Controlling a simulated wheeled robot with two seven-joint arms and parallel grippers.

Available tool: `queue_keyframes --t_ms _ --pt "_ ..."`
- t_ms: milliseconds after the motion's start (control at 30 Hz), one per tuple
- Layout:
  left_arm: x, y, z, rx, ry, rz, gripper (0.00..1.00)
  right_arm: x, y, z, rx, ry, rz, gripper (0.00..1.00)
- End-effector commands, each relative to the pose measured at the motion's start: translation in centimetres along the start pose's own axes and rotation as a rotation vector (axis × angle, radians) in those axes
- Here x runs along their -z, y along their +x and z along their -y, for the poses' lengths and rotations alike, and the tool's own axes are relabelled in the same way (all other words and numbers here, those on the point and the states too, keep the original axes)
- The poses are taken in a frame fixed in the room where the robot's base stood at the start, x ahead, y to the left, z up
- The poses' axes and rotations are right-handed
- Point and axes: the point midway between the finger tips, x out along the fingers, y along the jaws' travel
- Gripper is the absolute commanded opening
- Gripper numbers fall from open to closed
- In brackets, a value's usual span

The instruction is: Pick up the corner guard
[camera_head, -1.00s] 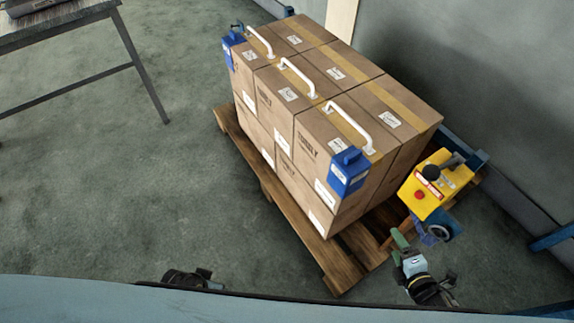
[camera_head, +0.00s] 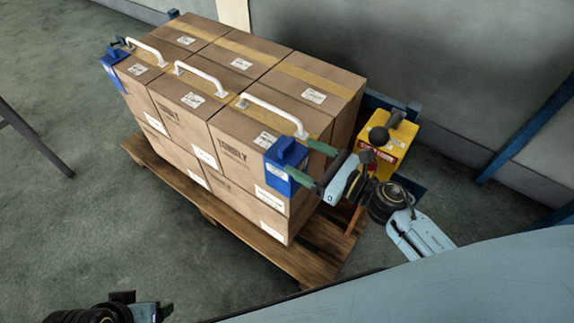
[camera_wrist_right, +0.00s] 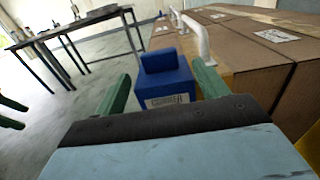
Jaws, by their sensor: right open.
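A blue corner guard (camera_head: 287,164) sits on the near right top corner of the carton stack (camera_head: 225,165). In the right wrist view the guard (camera_wrist_right: 167,80) shows ahead, between the two green fingers. My right gripper (camera_head: 310,163) is open, close to the guard, with one finger toward each side; I cannot tell if they touch it. A second blue corner guard (camera_head: 114,66) is on the left top corner of the stack. My left gripper (camera_head: 140,311) is low at the bottom left; two green fingers, apart and empty, show at the left edge of the right wrist view (camera_wrist_right: 12,112).
White handles (camera_head: 201,78) stand along the carton tops. The stack is on a wooden pallet (camera_head: 285,258). A yellow control box (camera_head: 388,145) stands right behind my right gripper. A table (camera_wrist_right: 75,30) is at the far left in the right wrist view. Floor left of the pallet is clear.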

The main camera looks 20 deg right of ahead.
Motion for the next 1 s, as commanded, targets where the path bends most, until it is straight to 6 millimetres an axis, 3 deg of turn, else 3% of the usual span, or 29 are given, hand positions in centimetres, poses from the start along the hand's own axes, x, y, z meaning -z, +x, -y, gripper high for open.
queue_keyframes --t_ms 267,533,833,1000 --pt "0.0 -0.1 -0.1 -0.001 0.000 -0.001 0.73 0.0 2.4 0.0 0.000 0.002 0.001 0.73" --pt "0.0 -0.5 -0.1 -0.001 0.000 -0.005 0.73 0.1 6.3 0.0 0.000 0.003 0.000 0.73" --pt "-0.1 -0.8 -0.1 -0.002 0.000 -0.002 0.73 0.0 7.0 0.0 0.001 0.003 -0.001 0.73" --pt "-0.1 -0.8 -0.2 -0.004 -0.001 -0.003 0.73 0.1 7.0 0.0 0.001 0.003 -0.001 0.53"
